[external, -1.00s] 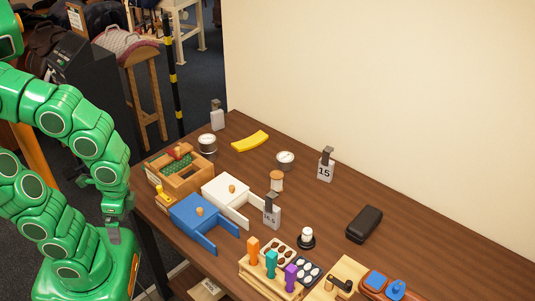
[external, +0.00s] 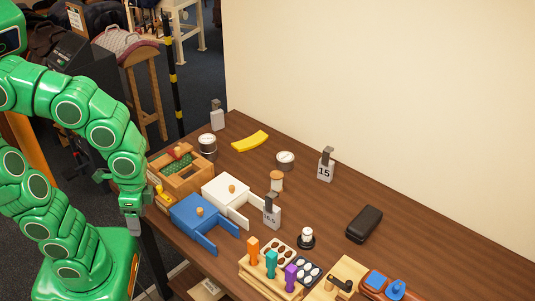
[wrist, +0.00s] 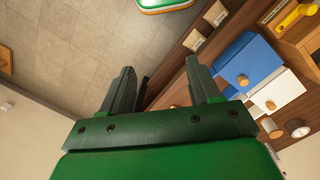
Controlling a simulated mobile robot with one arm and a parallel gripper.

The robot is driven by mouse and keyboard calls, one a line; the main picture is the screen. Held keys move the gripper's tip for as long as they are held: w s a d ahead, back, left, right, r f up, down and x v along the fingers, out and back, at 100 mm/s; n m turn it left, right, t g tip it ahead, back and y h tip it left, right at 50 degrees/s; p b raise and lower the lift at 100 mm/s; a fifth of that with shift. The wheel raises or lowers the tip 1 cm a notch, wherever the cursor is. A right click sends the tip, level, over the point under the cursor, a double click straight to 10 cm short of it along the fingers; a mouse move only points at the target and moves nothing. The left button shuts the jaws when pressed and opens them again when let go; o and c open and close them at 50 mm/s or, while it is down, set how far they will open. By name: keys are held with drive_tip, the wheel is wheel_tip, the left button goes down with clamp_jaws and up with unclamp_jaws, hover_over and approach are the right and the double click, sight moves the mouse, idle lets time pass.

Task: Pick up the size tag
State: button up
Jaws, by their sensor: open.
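Several grey tags with dark tops stand on the brown table. One tag (external: 326,170) reads 15 and stands near the wall. Another tag (external: 271,215) seems to read 16.5 and stands right of the white box. A third tag (external: 217,119) stands at the far left corner, with no number I can read. My gripper (external: 135,229) is at the table's left edge, left of the blue box and apart from every tag. In the wrist view my gripper (wrist: 159,80) is open and empty, its fingers spread over the floor. No tag is clear in the wrist view.
A blue box (external: 192,212), a white box (external: 222,192) and a wooden tray (external: 192,180) crowd the left side. A yellow piece (external: 250,141), cans and a black case (external: 364,223) lie farther right. A rack with colored handles (external: 268,280) is in front. Table near the wall is mostly clear.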

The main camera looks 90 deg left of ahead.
drive_tip(key=w+a+r+m, duration=0.1)
drive_tip(key=w+a+m, duration=0.1)
drive_tip(key=w, duration=0.7)
drive_tip(key=m+t, duration=0.1)
drive_tip(key=m, duration=0.6)
approach(272, 196)
drive_tip(key=f, duration=0.2)
drive_tip(key=s+f, duration=0.1)
drive_tip(key=f, duration=0.2)
drive_tip(key=shift+s+d+f, duration=0.2)
drive_tip(key=shift+f, duration=0.05)
drive_tip(key=shift+w+a+f, duration=0.2)
drive_tip(key=shift+a+f, duration=0.05)
drive_tip(key=shift+f, duration=0.05)
drive_tip(key=shift+w+f, duration=0.15)
drive_tip(key=shift+f, duration=1.7)
drive_tip(key=shift+w+f, duration=0.15)
drive_tip(key=shift+f, duration=1.75)
clamp_jaws()
drive_tip(key=shift+r, duration=0.15)
